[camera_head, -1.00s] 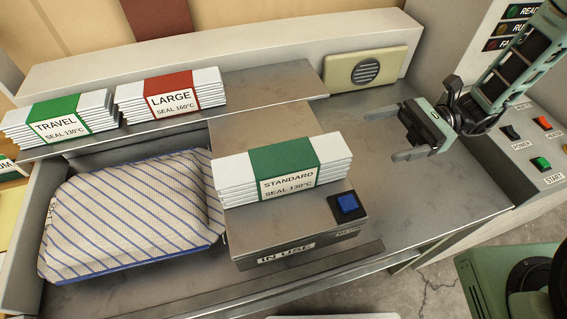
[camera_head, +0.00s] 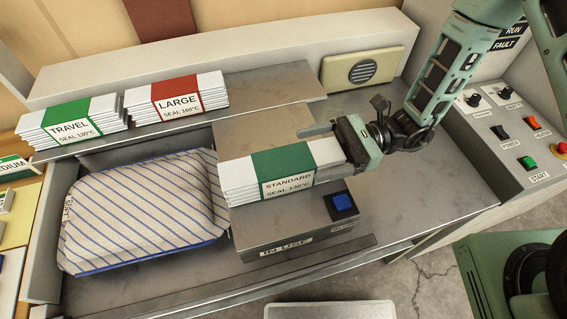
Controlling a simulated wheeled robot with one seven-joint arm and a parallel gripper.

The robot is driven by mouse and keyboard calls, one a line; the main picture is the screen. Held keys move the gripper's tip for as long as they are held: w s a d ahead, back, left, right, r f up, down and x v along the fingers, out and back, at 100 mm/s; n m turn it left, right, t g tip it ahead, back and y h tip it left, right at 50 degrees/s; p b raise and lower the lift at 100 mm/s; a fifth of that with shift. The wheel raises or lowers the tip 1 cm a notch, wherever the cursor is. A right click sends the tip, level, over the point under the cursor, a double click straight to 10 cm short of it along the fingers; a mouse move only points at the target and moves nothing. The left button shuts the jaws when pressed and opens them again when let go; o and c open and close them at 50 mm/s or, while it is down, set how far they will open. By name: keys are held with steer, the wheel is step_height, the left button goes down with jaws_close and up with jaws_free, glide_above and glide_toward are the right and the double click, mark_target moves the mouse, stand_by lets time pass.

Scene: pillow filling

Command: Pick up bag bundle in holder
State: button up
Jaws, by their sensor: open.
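The bag bundle in the holder is a white stack with a green band labelled STANDARD, SEAL 130°C (camera_head: 284,168). It lies on the grey metal holder (camera_head: 290,225), which carries an IN USE label and a blue button (camera_head: 342,204). My gripper (camera_head: 326,152) is open at the right end of this bundle. One finger shows behind the bundle's far edge, and the near finger is by its right front corner. I cannot tell whether either finger touches it.
TRAVEL (camera_head: 70,124) and LARGE (camera_head: 176,97) bundles lie on the back shelf. A striped pillow (camera_head: 143,212) lies left of the holder. A beige speaker box (camera_head: 362,72) stands behind. A control panel (camera_head: 515,135) is at right. The metal bench right of the holder is clear.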

steer(key=shift+a, duration=0.15)
steer(key=shift+c, duration=0.3)
steer(key=c, duration=1.5)
steer(key=shift+c, duration=1)
steer(key=shift+r, duration=0.1)
